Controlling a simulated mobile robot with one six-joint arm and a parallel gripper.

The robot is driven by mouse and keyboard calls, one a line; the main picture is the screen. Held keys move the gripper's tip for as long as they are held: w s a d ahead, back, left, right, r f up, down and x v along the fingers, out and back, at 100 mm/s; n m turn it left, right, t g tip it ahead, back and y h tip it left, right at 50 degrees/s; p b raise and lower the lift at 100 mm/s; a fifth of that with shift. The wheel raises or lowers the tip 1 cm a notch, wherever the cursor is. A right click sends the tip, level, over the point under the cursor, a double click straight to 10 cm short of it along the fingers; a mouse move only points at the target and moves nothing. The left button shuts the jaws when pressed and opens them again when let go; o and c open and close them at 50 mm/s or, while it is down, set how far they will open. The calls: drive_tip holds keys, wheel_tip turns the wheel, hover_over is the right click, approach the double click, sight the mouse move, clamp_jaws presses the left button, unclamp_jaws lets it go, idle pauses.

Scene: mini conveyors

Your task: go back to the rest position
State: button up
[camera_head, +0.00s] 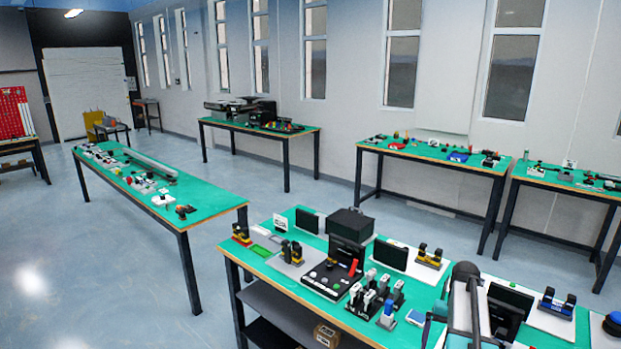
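The task names no object, only my rest position. I cannot make out my gripper or its fingertips in this view. A dark, rounded upright shape (465,272) with thin rods below stands at the lower right over the nearest table. I cannot tell whether it is part of my arm or equipment on the table.
The nearest green-topped table (385,338) is crowded with black boxes, screens and small devices. Another long table (215,200) stands left, a table (308,130) at the back, and two (440,160) (575,182) along the right wall. The blue-grey floor (90,270) at the left is clear.

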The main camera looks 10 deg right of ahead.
drive_tip(key=s+a+f+n+g+b, duration=0.2)
drive_tip(key=a+f, duration=1)
drive_tip(key=s+a+f+n+g+b, duration=0.1)
drive_tip(key=s+a+f+n+b, duration=0.1)
drive_tip(key=a+f, duration=1)
drive_tip(key=s+a+f+n+b, duration=0.1)
drive_tip(key=s+a+f+b, duration=0.1)
drive_tip(key=s+a+f, duration=0.5)
drive_tip(key=s+a+f+n+h+b, duration=0.1)
drive_tip(key=s+a+f+n+b, duration=0.1)
drive_tip(key=s+a+f, duration=0.6)
drive_tip(key=shift+s+a+f+g+h, duration=0.15)
drive_tip(key=shift+s+f+g+h, duration=0.3)
drive_tip(key=shift+s, duration=2)
drive_tip(key=shift+f, duration=0.1)
drive_tip(key=shift+c, duration=0.5)
